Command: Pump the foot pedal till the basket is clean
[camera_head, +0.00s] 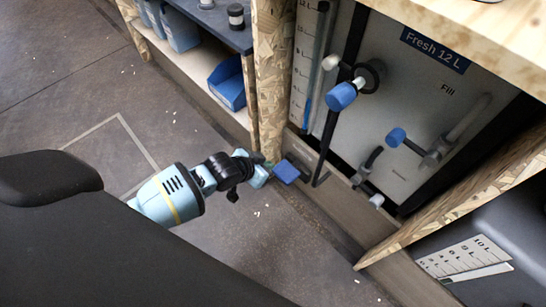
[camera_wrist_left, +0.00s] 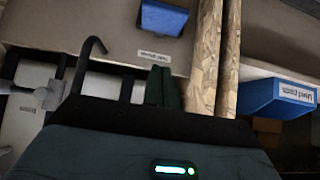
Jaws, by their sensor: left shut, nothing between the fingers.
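The foot pedal (camera_head: 286,172) is a small blue pad low at the front of the cabinet, and it also shows at the top of the left wrist view (camera_wrist_left: 164,19). My left gripper (camera_head: 264,173) is shut and empty, just left of the pedal in the head view. Its closed dark fingers (camera_wrist_left: 163,88) point toward the pedal in the left wrist view; a gap shows there, but I cannot tell the height difference. I cannot make out the basket in either view. My right gripper is not in view.
A wooden post (camera_head: 272,75) stands close behind my left gripper. A white Fresh 12 L tank (camera_head: 408,92) with blue-tipped fittings is above right. A blue bin (camera_head: 228,83) sits on the lower shelf. A dark hooked rod (camera_wrist_left: 93,47) is near the fingers. Open floor (camera_head: 85,90) lies left.

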